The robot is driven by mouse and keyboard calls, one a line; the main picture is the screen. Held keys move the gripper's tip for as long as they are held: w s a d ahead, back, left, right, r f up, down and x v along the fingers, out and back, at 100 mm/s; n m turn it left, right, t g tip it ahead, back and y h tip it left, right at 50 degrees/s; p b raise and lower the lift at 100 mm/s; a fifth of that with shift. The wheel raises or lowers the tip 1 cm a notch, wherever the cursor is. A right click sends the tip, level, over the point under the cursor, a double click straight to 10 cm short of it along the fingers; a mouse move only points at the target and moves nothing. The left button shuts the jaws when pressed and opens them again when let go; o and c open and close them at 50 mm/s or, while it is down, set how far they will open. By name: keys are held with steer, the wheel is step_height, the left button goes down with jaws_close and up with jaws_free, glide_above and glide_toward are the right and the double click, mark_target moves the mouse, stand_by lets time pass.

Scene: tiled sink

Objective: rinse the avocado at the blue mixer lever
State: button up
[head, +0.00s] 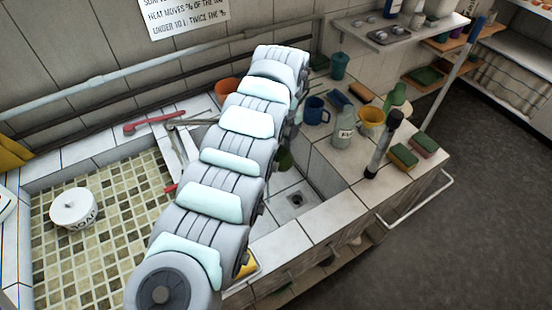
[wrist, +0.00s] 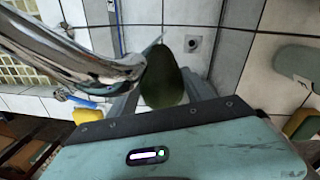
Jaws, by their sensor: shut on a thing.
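In the wrist view, the dark green avocado (wrist: 162,80) is held between the fingers of my gripper (wrist: 163,90), which is shut on it. The curved chrome spout (wrist: 75,55) comes in from the left, its end close beside the avocado. A blue lever (wrist: 84,102) shows below the spout at the left. A thin pale blue streak (wrist: 156,43) shows near the spout end; I cannot tell if it is water. The drain (wrist: 193,43) lies beyond the avocado. In the head view, my arm hides the gripper and most of the faucet; a dark green patch (head: 285,159) shows beside it.
The tiled sink floor has a drain (head: 296,199). Red levers (head: 150,122) are at the back left. A white pot (head: 73,208) stands on the mosaic area. A blue mug (head: 316,110), bottle (head: 343,128), yellow cup (head: 371,119) and sponges (head: 403,156) crowd the right counter.

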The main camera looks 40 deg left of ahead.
mark_target(286, 170)
steer(key=shift+s+r, duration=0.1)
steer(key=shift+s+d+p, duration=0.3)
steer(key=shift+d+p, duration=0.15)
steer(key=shift+s+d+r+p, duration=0.1)
steer(key=shift+s+d+p, duration=0.45)
steer(key=shift+d, duration=0.25)
steer(key=shift+s+d+f+p, duration=0.1)
steer(key=shift+s+d+p, duration=0.4)
steer(key=shift+d, duration=0.25)
steer(key=shift+s+d+r+p, duration=0.1)
steer(key=shift+s+d+p, duration=0.45)
steer(key=shift+d, duration=0.25)
steer(key=shift+s+d+p, duration=0.15)
steer(key=shift+d+p, duration=0.15)
steer(key=shift+d, duration=0.3)
